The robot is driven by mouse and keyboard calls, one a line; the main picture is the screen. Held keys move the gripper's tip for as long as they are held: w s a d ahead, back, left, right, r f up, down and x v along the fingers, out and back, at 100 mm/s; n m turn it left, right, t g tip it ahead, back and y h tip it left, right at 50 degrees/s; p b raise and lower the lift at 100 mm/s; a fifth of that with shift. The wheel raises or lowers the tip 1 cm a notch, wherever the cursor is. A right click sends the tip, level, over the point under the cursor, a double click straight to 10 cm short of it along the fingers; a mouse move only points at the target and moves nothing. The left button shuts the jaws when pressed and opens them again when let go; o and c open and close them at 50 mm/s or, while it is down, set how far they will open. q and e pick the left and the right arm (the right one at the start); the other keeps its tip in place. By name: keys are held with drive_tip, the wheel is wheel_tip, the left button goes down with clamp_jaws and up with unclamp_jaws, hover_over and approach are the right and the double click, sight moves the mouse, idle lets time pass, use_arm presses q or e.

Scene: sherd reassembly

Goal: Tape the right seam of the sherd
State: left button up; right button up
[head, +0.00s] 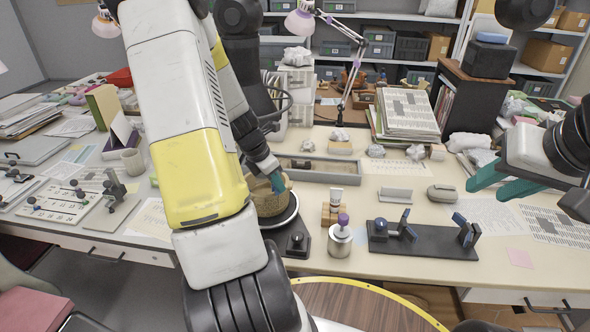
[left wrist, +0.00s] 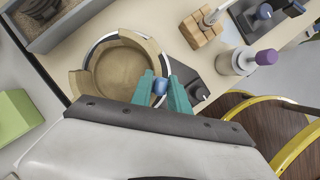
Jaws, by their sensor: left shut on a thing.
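The sherd vessel (left wrist: 124,72), a tan round-walled pot, sits on a round turntable (left wrist: 82,52). Its wall is broken low at the upper left in the left wrist view. In the head view the vessel (head: 268,203) is partly hidden by my left arm. My left gripper (left wrist: 162,92) is at the vessel's rim, its teal fingers shut on a small blue piece (left wrist: 160,86); I cannot tell whether the piece touches the wall. My right gripper (head: 500,184) is empty, its teal fingers apart, above the table's right side. The seams are not clear.
A black stand with blue parts (head: 425,241), a metal jar with purple top (head: 341,237) and wooden blocks (head: 331,214) stand right of the vessel. A grey tray (head: 325,171) lies behind it.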

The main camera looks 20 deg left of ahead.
use_arm(q)
drive_tip(key=shift+f, duration=1.45)
idle(1.4)
idle(0.4)
drive_tip(key=o, duration=0.9)
drive_tip(key=shift+r, duration=0.1)
drive_tip(key=v, duration=0.7)
drive_tip(key=shift+s+a+r, duration=0.15)
drive_tip(key=shift+r, duration=0.1)
